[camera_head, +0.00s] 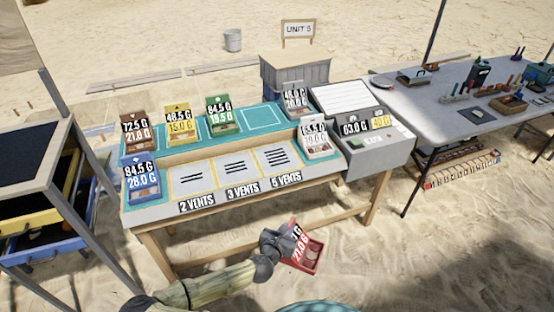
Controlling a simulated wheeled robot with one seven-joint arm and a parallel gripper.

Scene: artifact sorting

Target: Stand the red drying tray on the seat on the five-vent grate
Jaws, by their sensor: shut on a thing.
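My gripper (281,242) is shut on the red drying tray (308,263). The tray is held tilted in front of the bench, below its front edge, with a white number label on it. The five-vent grate (279,158) is the right one of three grates on the sloped bench front, above a label reading 5 VENTS. Its yellow-outlined seat is empty. The fingertips are partly hidden by the wrist and the tray.
The two-vent (192,177) and three-vent (237,166) grates are empty. A white tray (318,144) stands just right of the five-vent grate, beside a scale (375,140). Brown (135,145), yellow (182,138), green (222,128) and blue (144,190) trays stand left and behind.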

